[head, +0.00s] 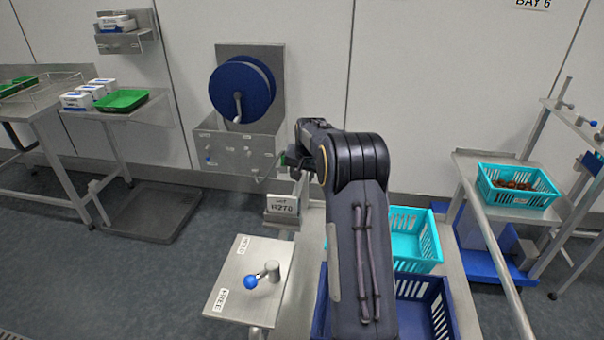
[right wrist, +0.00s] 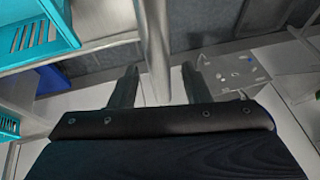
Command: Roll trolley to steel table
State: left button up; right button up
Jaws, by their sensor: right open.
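The trolley (head: 455,290) is a steel frame in front of me, carrying a turquoise crate and a blue crate. On its left is a plate (head: 240,262) marked HOLD and FREE with a blue-knobbed lever (head: 262,275); I cannot tell which mark the lever favours. My right arm crosses over the trolley and hides part of it. My right gripper (right wrist: 157,85) is open, with a grey metal bar (right wrist: 152,45) between its fingers. I cannot tell whether they touch it. Steel tables stand at the left (head: 45,108) and right (head: 470,172). My left gripper is not in view.
A blue hose reel (head: 242,88) and a steel basin (head: 235,150) are on the back wall. A dark floor tray (head: 150,212) lies at the left. A turquoise crate of dates (head: 520,197) stands on the right table. Open floor lies at the lower left.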

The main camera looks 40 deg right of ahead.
jog(key=v, duration=0.7)
jog(key=shift+s+r+b, duration=0.2)
jog(key=shift+r+b, duration=0.1)
jog(key=shift+b, duration=0.15)
jog(key=shift+a, duration=0.1)
